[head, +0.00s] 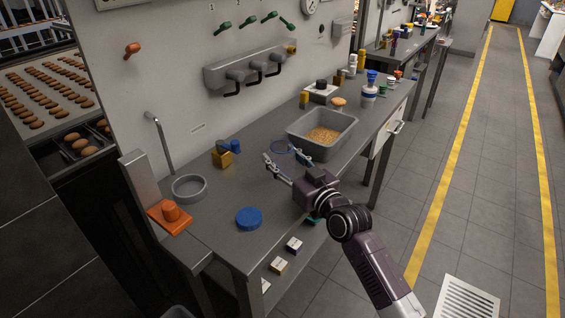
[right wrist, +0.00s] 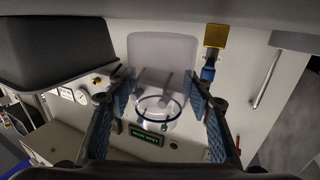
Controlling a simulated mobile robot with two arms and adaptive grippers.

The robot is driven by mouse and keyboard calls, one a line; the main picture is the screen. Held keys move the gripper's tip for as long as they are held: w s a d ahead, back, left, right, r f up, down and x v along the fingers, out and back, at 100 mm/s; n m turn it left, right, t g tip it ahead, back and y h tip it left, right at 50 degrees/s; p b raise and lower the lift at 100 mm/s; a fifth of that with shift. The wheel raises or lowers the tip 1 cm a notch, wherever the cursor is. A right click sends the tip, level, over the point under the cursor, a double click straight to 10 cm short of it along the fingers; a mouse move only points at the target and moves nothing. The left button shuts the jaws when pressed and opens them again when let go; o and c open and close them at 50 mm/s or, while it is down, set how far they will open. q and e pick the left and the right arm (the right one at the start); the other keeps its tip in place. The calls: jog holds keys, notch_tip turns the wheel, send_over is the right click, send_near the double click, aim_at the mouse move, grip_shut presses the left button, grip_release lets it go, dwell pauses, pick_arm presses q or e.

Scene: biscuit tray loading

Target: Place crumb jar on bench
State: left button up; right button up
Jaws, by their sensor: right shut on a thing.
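The crumb jar is a clear, see-through vessel with a dark blue ring; in the right wrist view the jar (right wrist: 160,60) stands between the two blue finger pads. In the head view only the jar's blue ring (head: 281,147) shows clearly, at the fingertips. My right gripper (head: 285,157) is shut on the jar, over the middle of the grey bench (head: 215,218), left of the crumb bin. I cannot tell whether the jar's base touches the bench. My left gripper is not in view.
A grey bin of crumbs (head: 322,117) stands just behind my right gripper. A round blue lid (head: 249,219), a grey round pan (head: 189,189), an orange-based device (head: 170,215) and a yellow-and-blue item (head: 222,156) are nearby. Bare bench lies between the lid and gripper.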

jog(key=shift+f, duration=0.65)
jog(key=o, duration=0.8)
jog(key=shift+f, duration=0.2)
jog(key=o, duration=0.4)
jog(key=shift+o, duration=0.2)
jog(key=shift+r, duration=0.1)
